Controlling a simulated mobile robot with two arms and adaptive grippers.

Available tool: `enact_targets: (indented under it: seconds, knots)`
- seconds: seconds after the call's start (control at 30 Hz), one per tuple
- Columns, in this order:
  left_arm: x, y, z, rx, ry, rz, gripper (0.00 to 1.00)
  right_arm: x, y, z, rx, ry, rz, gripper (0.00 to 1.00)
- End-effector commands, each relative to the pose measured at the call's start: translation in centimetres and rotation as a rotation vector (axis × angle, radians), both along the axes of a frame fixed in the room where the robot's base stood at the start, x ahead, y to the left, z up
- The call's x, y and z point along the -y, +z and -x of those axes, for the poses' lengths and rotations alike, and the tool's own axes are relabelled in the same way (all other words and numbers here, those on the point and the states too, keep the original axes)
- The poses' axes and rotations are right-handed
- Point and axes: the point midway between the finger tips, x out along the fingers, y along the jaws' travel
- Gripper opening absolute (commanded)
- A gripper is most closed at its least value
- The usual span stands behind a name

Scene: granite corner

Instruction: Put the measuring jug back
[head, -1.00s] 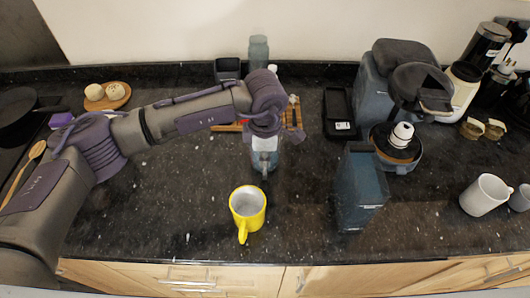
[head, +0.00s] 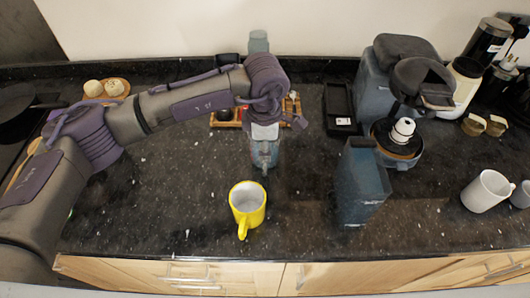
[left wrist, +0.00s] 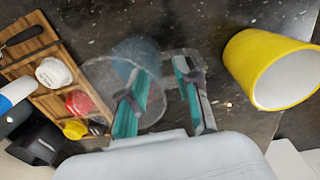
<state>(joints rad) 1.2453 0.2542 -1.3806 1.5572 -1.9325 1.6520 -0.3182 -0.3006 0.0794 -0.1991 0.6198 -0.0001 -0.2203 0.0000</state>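The measuring jug (left wrist: 103,72) is a clear, see-through vessel in the left wrist view, with its handle on the right. In the head view it is mostly hidden under my left gripper (head: 265,160), which points down at the middle of the counter. In the left wrist view the two teal fingers of my left gripper (left wrist: 161,70) stand apart at the jug's handle side. A gap shows between them, and I see no clear closing on the handle. My right gripper is not in view.
A yellow mug (head: 247,203) stands close in front of the left gripper. A wooden tray (left wrist: 38,50) with small cups lies behind it. A blue-grey container (head: 360,185) and a coffee machine (head: 385,85) stand to the right. The front-left counter is clear.

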Motion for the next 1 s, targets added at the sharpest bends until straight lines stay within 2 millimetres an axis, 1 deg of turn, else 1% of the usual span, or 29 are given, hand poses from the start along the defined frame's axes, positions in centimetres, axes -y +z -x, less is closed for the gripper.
enact_targets:
  seconds: [0.03,0.1,0.3,0.4,0.5,0.67,1.0]
  knots:
    - [0.0,0.8,-0.1,0.006,-0.001,0.002,0.32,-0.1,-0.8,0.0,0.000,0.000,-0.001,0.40]
    - [0.0,2.4,0.0,0.007,0.000,0.002,0.32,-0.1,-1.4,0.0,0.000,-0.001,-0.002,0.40]
    - [0.0,6.6,0.2,0.006,0.000,0.000,0.32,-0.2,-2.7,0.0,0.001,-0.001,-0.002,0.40]
    - [0.0,8.2,0.3,0.004,0.000,0.000,0.32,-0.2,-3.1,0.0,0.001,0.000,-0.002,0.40]
    - [0.0,9.2,0.4,0.002,-0.001,0.001,0.32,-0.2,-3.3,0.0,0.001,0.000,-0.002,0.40]
    - [0.0,9.8,0.5,0.000,-0.001,-0.001,0.32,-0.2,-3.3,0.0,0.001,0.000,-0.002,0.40]
    - [0.0,9.8,0.5,0.000,0.000,0.000,0.32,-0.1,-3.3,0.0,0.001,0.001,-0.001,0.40]
